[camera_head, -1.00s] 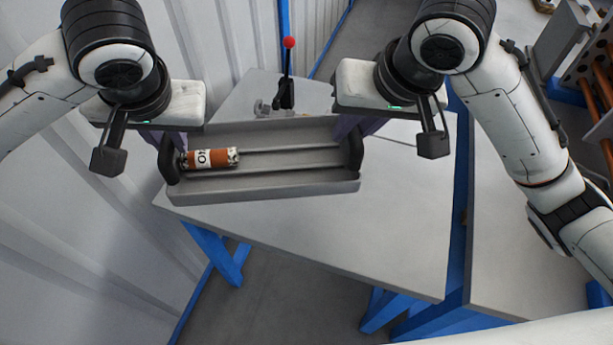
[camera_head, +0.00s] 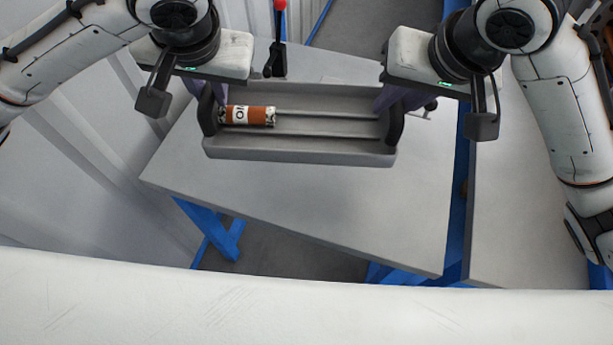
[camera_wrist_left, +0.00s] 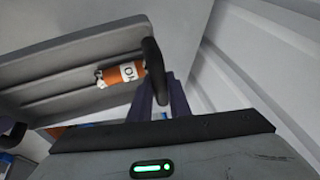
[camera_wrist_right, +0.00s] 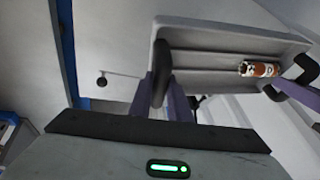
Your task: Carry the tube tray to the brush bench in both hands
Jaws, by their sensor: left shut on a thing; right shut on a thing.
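The grey tube tray (camera_head: 300,152) has a dark handle at each end and ridges along its floor. An orange tube with a white label (camera_head: 248,116) lies in it at the left end; it also shows in the left wrist view (camera_wrist_left: 122,74) and the right wrist view (camera_wrist_right: 258,69). My left gripper (camera_head: 208,108) is shut on the tray's left handle. My right gripper (camera_head: 394,112) is shut on the right handle (camera_wrist_right: 161,72). The tray looks roughly level and appears held above a grey bench top; the gap is hard to judge. I cannot tell which bench is the brush bench.
The grey bench top (camera_head: 330,215) on blue legs (camera_head: 212,228) lies below the tray. Another grey table (camera_head: 525,220) stands to the right across a narrow gap. A red-knobbed lever (camera_head: 278,40) stands behind the tray. A ribbed pale wall is at left.

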